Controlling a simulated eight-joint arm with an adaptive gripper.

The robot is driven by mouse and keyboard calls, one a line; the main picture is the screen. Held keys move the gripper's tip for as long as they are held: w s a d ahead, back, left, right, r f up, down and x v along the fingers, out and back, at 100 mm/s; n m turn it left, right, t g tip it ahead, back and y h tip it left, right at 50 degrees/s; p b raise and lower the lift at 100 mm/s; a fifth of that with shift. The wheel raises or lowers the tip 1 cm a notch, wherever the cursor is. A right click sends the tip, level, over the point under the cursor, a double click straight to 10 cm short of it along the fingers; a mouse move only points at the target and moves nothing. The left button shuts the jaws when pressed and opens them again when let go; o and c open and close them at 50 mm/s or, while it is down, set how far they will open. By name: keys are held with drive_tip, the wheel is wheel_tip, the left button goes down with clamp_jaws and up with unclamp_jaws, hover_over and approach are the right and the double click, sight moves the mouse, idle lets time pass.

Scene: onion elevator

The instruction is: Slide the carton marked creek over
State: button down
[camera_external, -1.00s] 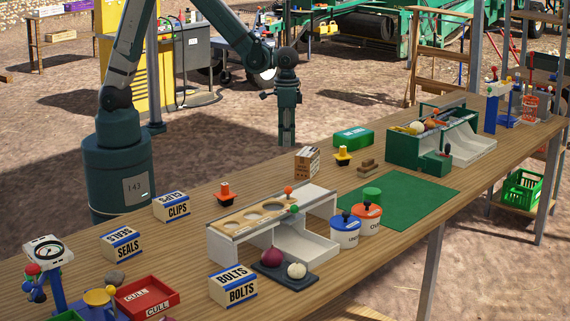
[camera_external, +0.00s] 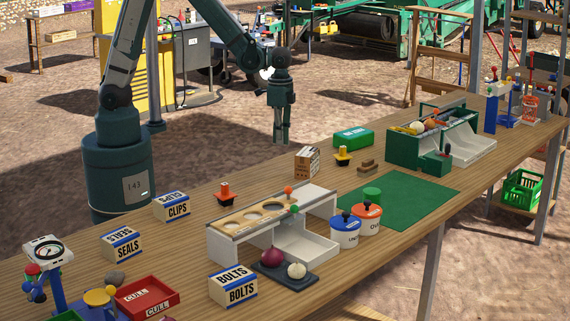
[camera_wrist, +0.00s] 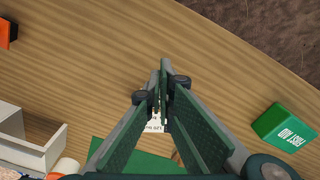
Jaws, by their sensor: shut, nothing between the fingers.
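A small brown carton (camera_external: 307,162) with dark print stands upright near the far edge of the bench in the external view. Its print is too small to read, so I cannot confirm the word creek. My gripper (camera_external: 281,141) points down above and behind the bench's far edge, to the left of the carton and apart from it. In the wrist view my gripper (camera_wrist: 163,68) has its fingertips together with nothing between them. A pale printed patch (camera_wrist: 153,126) shows partly behind the fingers there; most of it is hidden.
A green first aid box (camera_external: 353,137) and an orange-topped item (camera_external: 343,156) stand right of the carton. Another orange item (camera_external: 224,192) stands left. A white rack (camera_external: 220,243), lidded tubs (camera_external: 345,232) and a green mat (camera_external: 425,197) are nearer. Bare wood lies around the carton.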

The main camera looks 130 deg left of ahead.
sight(291, 172)
wheel_tip(291, 172, down, 9)
drive_tip(key=shift+f+b, duration=0.1)
drive_tip(key=shift+b, duration=0.6)
drive_tip(key=shift+w+a+f, duration=0.2)
drive_tip(key=shift+w+a, duration=0.1)
drive_tip(key=shift+w, duration=0.3)
drive_tip(key=shift+w+a+f, duration=0.15)
drive_tip(key=shift+w+a, duration=0.1)
drive_tip(key=shift+w, duration=0.35)
drive_tip(key=shift+w+a, duration=0.25)
drive_tip(key=shift+w, duration=0.4)
drive_tip(key=w, duration=0.1)
drive_tip(key=w+a+b, duration=0.1)
drive_tip(key=w, duration=0.2)
drive_tip(key=shift+a+b, duration=0.3)
drive_tip(key=shift+a, duration=0.05)
drive_tip(key=shift+s, duration=0.15)
